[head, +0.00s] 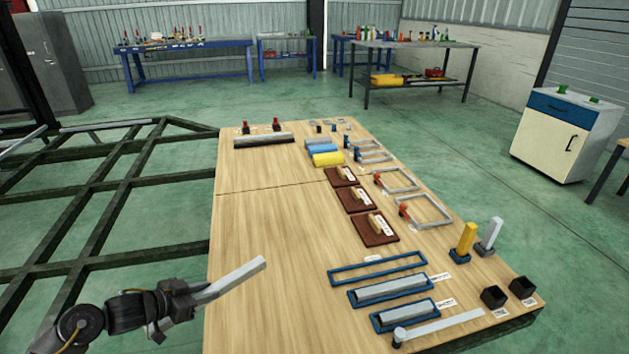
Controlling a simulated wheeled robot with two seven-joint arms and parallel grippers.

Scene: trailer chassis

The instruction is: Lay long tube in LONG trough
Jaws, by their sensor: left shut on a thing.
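My left gripper (190,295) comes in at the lower left and is shut on a long grey tube (235,277). The tube slants up to the right, over the left part of the wooden table. An empty blue rectangular trough (345,276) lies on the table to the right of the tube, apart from it. It looks the longest of the blue troughs; its label is too small to read. Two more blue troughs, a middle one (353,300) and a front one (377,326), each hold a grey bar. My right gripper is not in view.
The wooden table (270,220) is bare across its left and middle. Brown boards with blocks (378,240) lie behind the troughs. Yellow (465,242) and grey (490,236) posts stand at the right, near black cups (494,297). A flat strip (445,325) lies in front.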

